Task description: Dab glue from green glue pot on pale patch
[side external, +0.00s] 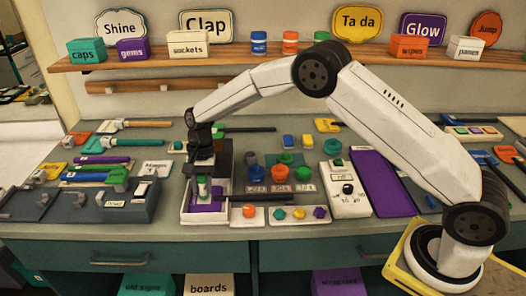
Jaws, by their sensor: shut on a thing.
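My gripper (203,160) points down over a white-walled tray (184,213) left of the middle of the bench. It is shut on a small, slim item (203,188) with green and pale parts, partly hidden by the fingers; I cannot tell exactly what it is. A purple surface (208,206) shows in the tray below it. A pale patch cannot be picked out clearly there. The green glue pot (303,174) stands right of the tray, beside an orange pot (280,174) and a dark pot (255,173), apart from my gripper.
A white box with a knob (346,196) and a purple panel (380,184) lie to the right. A strip with coloured knobs (300,214) is in front of the pots. A grey-blue block (130,203) and several tools crowd the left. Little bench is free.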

